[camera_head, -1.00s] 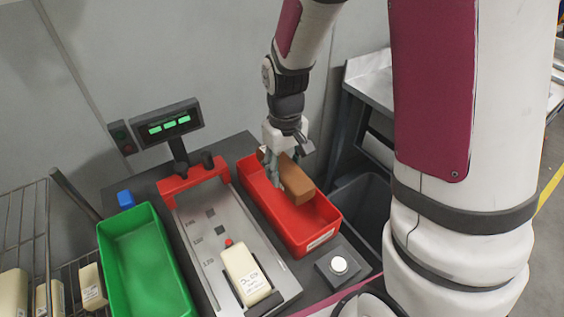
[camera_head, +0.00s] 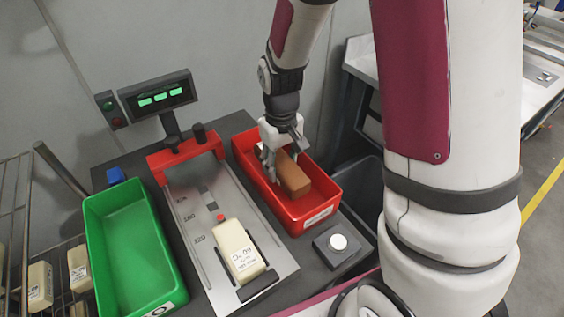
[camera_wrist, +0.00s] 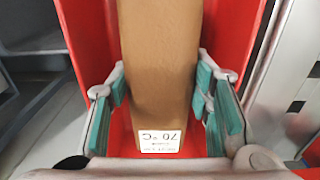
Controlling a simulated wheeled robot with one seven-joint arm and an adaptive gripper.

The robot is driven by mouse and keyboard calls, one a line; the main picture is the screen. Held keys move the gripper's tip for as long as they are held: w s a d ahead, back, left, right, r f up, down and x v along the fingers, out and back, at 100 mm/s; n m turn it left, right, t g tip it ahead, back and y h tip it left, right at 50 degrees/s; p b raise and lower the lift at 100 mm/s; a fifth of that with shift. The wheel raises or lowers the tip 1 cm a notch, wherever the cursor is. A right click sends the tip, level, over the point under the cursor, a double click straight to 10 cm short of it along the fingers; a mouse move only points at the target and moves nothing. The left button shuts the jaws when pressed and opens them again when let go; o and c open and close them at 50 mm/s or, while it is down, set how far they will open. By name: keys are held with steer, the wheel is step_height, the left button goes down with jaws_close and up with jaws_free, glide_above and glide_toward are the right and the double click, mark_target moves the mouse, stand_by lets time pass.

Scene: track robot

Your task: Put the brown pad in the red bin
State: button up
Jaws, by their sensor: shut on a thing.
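The brown pad (camera_head: 292,178) is a long brown block inside the red bin (camera_head: 318,214). My gripper (camera_head: 270,158) reaches down into the bin at the pad's far end. In the wrist view the pad (camera_wrist: 158,70) runs between the two teal-lined fingers of my gripper (camera_wrist: 163,100), with a white label at its near end. My gripper is shut on the pad. The red walls of the bin (camera_wrist: 85,35) show on both sides. Whether the pad touches the bin's floor is hidden.
A green bin (camera_head: 128,250) stands at the left. A metal slide with a cream block (camera_head: 240,250) lies between the bins. A red frame (camera_head: 185,152) and a display (camera_head: 160,98) stand behind. A white button (camera_head: 338,242) is near the red bin's front.

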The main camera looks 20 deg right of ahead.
steer(key=o, duration=1.2)
step_height(320, 180, up, 12)
steer(key=shift+f, duration=0.1)
